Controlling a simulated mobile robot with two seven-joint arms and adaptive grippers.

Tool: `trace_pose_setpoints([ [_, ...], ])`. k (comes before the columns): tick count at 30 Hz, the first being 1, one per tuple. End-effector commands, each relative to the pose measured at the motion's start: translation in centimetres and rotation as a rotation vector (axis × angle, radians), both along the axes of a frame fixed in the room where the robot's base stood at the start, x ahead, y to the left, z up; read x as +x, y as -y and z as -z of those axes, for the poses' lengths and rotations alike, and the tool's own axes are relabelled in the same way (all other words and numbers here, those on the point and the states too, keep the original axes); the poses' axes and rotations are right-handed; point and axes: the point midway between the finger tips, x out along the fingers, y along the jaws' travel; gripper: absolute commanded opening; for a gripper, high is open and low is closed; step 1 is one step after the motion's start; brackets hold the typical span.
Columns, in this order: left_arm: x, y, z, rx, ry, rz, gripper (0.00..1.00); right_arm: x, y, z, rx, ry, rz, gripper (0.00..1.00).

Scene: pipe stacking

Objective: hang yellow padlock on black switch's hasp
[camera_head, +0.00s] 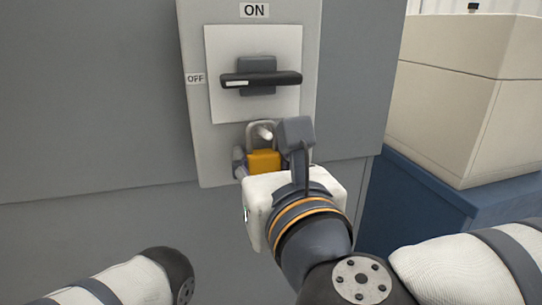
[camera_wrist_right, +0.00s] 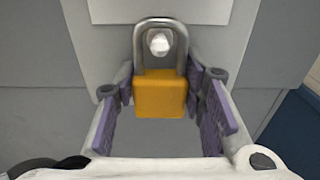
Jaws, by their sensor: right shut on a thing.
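The yellow padlock (camera_wrist_right: 160,94) with its grey shackle is in the right wrist view, upright between the purple-padded fingers of my right gripper (camera_wrist_right: 162,100). The light hasp peg (camera_wrist_right: 159,43) shows inside the shackle loop, but I cannot tell whether the peg passes through it. In the head view the padlock (camera_head: 264,162) is just below the switch panel, partly hidden by my right gripper (camera_head: 264,167), which is shut on it. The black switch (camera_head: 260,79) has its handle lying horizontal on a white plate. My left gripper is out of view.
The switch sits on a light grey panel (camera_head: 193,130) on a grey cabinet (camera_head: 90,100). A beige box (camera_head: 450,110) stands on a blue surface (camera_head: 410,190) at the right. The cabinet front left of the panel is clear.

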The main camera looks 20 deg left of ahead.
Motion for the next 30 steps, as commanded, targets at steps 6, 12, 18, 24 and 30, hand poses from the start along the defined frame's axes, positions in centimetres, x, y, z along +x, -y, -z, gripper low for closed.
trace_pose_setpoints([
  [6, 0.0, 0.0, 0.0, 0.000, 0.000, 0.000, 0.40, 0.0, 0.0, 0.0, 0.000, 0.000, 0.000, 0.07],
  [12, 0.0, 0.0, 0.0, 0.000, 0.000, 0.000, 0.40, 0.0, 0.0, 0.0, 0.000, 0.000, 0.000, 0.46],
  [18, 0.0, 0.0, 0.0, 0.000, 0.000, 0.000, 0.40, 0.0, 0.0, 0.0, 0.000, 0.000, 0.000, 0.60],
  [24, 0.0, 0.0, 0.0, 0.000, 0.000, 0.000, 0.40, -0.4, 0.2, 0.0, 0.000, -0.001, -0.002, 0.60],
  [30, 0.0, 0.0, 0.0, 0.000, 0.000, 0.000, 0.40, -3.7, 2.4, -0.2, 0.000, -0.001, -0.004, 0.60],
])
